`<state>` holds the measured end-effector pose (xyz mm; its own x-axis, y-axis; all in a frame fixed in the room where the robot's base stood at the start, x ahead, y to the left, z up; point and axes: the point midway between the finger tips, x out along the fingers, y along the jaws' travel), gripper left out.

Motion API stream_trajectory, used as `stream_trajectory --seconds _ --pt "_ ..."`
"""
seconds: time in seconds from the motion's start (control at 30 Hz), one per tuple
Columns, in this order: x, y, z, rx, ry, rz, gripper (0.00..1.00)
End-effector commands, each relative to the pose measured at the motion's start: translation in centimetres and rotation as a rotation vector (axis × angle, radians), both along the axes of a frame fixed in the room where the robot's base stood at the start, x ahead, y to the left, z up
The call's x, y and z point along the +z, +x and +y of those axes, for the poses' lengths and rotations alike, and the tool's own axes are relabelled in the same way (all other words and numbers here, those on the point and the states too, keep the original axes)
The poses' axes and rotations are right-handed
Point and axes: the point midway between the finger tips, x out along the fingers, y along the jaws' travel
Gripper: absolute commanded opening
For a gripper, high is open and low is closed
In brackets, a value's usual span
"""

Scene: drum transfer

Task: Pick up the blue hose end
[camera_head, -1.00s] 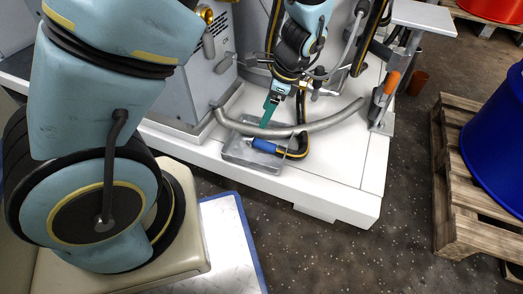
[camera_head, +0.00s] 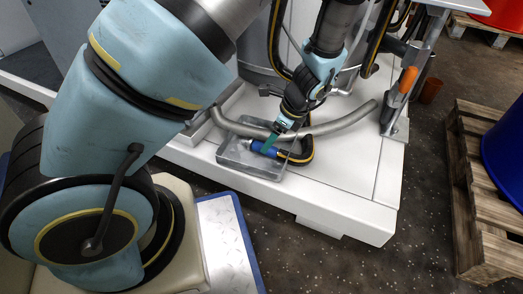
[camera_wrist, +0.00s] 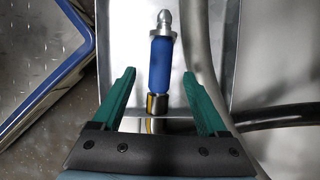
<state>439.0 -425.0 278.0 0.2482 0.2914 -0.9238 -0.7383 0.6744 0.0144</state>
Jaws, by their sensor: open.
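The blue hose end (camera_wrist: 160,65) has a blue grip and a silver metal tip, and its black hose with a yellow stripe runs off behind it. It lies in a shallow grey metal tray (camera_head: 232,158) on the white platform; the blue hose end also shows in the head view (camera_head: 257,147). My gripper (camera_wrist: 160,88) has green fingers, open, one on each side of the blue grip in the wrist picture, with clear gaps. In the head view my gripper (camera_head: 271,143) is right at the hose end and partly covers it. Whether the fingers are level with it I cannot tell.
An orange-handled lever (camera_head: 407,80) stands on the right of the white platform (camera_head: 340,185). A wooden pallet (camera_head: 485,200) with a blue drum is farther right.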

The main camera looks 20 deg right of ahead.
Motion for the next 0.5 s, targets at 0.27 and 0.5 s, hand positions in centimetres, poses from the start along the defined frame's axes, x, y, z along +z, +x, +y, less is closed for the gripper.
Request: stream_trajectory --seconds 0.27,0.5 --pt "-3.9 1.0 1.1 0.003 0.002 -0.001 0.76" --pt "-4.0 1.2 1.2 0.001 0.000 0.000 0.76"
